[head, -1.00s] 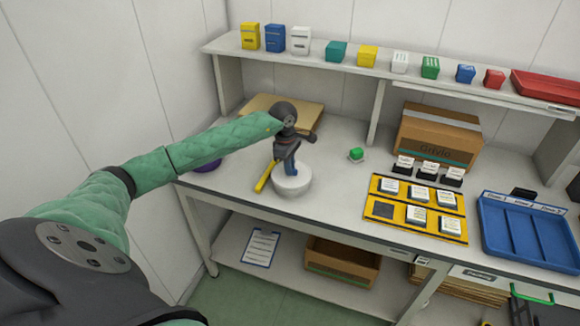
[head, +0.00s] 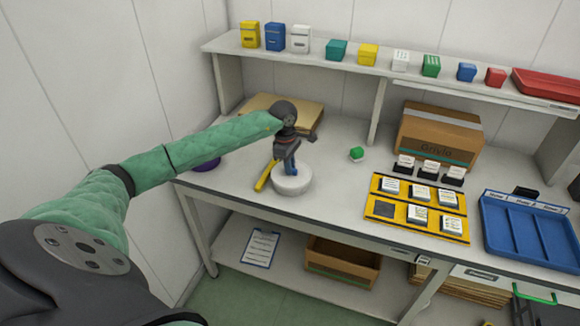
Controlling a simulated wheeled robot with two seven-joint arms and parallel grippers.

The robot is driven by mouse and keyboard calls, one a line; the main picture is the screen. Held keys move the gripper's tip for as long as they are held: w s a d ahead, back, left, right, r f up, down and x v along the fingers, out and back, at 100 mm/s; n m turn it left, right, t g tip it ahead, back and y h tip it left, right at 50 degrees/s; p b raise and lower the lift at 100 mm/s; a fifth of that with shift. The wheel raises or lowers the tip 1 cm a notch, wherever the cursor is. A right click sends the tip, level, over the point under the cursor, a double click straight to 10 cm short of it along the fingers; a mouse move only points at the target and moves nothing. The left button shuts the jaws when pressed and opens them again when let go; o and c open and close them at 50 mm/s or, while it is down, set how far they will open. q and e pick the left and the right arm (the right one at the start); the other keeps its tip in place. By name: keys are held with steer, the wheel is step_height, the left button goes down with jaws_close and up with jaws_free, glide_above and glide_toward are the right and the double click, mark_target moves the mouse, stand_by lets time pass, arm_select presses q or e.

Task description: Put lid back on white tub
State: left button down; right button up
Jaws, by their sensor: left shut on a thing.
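The round white tub (head: 292,187) stands upright on the white bench, left of the middle of the head view. Its white lid (head: 299,173) shows at the tub's top, under my left gripper (head: 290,172). The gripper points down over the tub and is shut on the lid; its blue tips hide part of the lid's top. Lid and tub are both white, so I cannot tell whether the lid is fully seated. My right gripper is not in view.
A yellow-handled tool (head: 265,177) lies just left of the tub. A green object (head: 356,154) stands to its right. The bench in front of the green object is clear.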

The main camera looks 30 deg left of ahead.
arm_select(q)
steer(key=shift+b, duration=0.5)
stand_by(0.6)
stand_by(0.3)
steer(key=c, duration=0.9)
jaws_free()
steer(key=shift+r, duration=0.2)
steer(key=shift+r+p, duration=0.5)
steer(key=shift+r, duration=2.8)
steer(key=shift+c, duration=0.3)
jaws_close()
